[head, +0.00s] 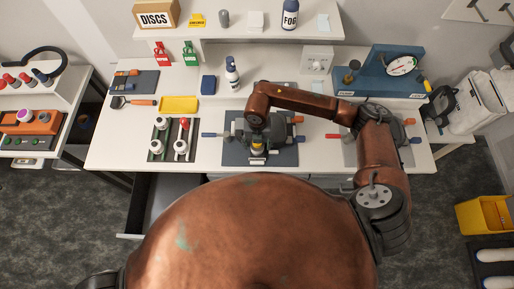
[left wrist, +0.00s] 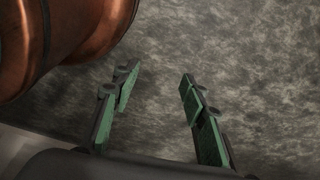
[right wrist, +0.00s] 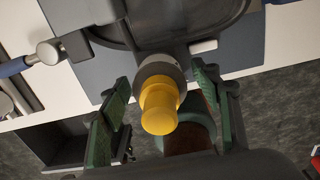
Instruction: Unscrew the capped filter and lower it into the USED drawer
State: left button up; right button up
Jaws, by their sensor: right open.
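The capped filter (right wrist: 160,108) has a yellow cap and a grey collar, and is seated in a dark round housing (right wrist: 165,22) in the right wrist view. Its yellow also shows small in the head view (head: 258,148). My right gripper (right wrist: 163,82) is open, with one green-padded finger on each side of the filter; I cannot tell whether a pad touches it. My left gripper (left wrist: 158,77) is open and empty over the grey floor. An open drawer (head: 129,237) juts out below the bench's left part; no USED label is readable.
The housing stands on a dark mat on the white bench (head: 110,150). To its left is a rack of white and red-topped pieces (head: 172,140); a yellow tray (head: 178,104) lies behind. A blue gauge stand (head: 385,72) is at the back right. A copper body part of mine fills the front.

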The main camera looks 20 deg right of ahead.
jog(key=shift+s, duration=0.2)
jog(key=shift+w+f, duration=0.1)
jog(key=shift+w, duration=0.2)
jog(key=shift+s+m, duration=0.1)
jog(key=shift+m, duration=0.3)
jog(key=shift+s+r+m+p, duration=0.2)
jog(key=shift+m+p, duration=0.3)
jog(key=shift+m, duration=0.2)
jog(key=m+p, duration=0.1)
jog(key=m, duration=0.2)
jog(key=shift+w+a, duration=0.1)
jog(key=m+p, duration=0.3)
jog(key=m, duration=0.3)
jog(key=shift+r, duration=0.1)
jog(key=shift+m+p, duration=0.55)
jog(key=shift+m, duration=0.35)
jog(key=shift+m+p, duration=0.35)
jog(key=shift+m, duration=0.55)
pick_arm(q)
notch_tip(320, 180, up, 6)
jog(key=s, duration=0.2)
jog(key=shift+s+r, duration=0.15)
jog(key=shift+s, duration=0.05)
pick_arm(e)
jog(key=shift+f, duration=0.25)
